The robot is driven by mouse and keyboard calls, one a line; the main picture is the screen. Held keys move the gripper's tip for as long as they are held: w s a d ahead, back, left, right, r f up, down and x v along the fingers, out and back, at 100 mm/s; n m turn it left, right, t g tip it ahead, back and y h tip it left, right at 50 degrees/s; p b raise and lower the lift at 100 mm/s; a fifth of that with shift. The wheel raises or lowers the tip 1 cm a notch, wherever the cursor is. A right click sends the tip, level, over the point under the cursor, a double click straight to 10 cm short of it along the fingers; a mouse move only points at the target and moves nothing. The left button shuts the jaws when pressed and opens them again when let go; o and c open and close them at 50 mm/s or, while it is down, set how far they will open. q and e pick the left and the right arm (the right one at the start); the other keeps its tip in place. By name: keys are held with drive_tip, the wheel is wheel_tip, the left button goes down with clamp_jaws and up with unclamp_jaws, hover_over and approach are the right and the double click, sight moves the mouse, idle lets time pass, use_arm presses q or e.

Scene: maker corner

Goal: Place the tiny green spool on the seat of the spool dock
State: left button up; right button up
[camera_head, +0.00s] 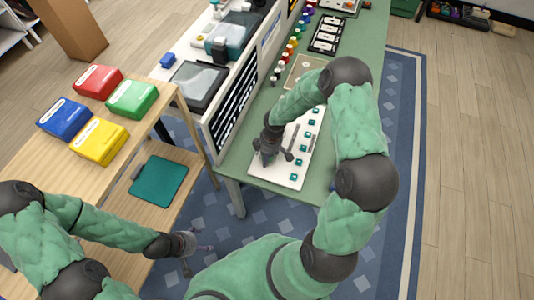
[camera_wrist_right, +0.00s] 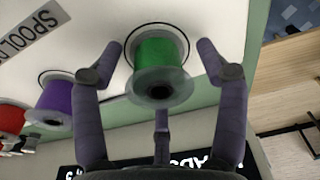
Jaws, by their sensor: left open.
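In the right wrist view the tiny green spool (camera_wrist_right: 158,62) stands inside a black ring on the white surface of the spool dock (camera_wrist_right: 85,55), which bears a partly cut-off "SPOOL" label. My right gripper (camera_wrist_right: 160,65) is open around the spool, with visible gaps between its fingers and the spool. In the head view this gripper (camera_head: 268,155) is low over the white board on the green bench; the spool is too small or hidden to make out there. My left gripper (camera_head: 195,254) is open and empty, beside the wooden table.
A purple spool (camera_wrist_right: 56,98) and a red spool (camera_wrist_right: 12,118) stand in a row left of the green one. The wooden table holds red, green, blue and yellow boxes (camera_head: 100,142). Small coloured items (camera_head: 292,45) line the bench.

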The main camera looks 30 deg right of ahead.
drive_tip(key=shift+r, duration=0.25)
wheel_tip(320, 180, up, 12)
drive_tip(key=d+f+p, duration=0.1)
drive_tip(key=p, duration=0.2)
drive_tip(key=s+a+f+m+y, duration=0.1)
drive_tip(key=s+a+f+m, duration=0.5)
drive_tip(key=s+a+f, duration=0.1)
drive_tip(key=s+a+f+m+y, duration=0.2)
drive_tip(key=s+a+f+m, duration=0.4)
drive_tip(key=s+a, duration=0.4)
drive_tip(key=shift+a+f+m+g, duration=0.3)
drive_tip(key=shift+a+f, duration=0.15)
drive_tip(key=shift+a, duration=0.6)
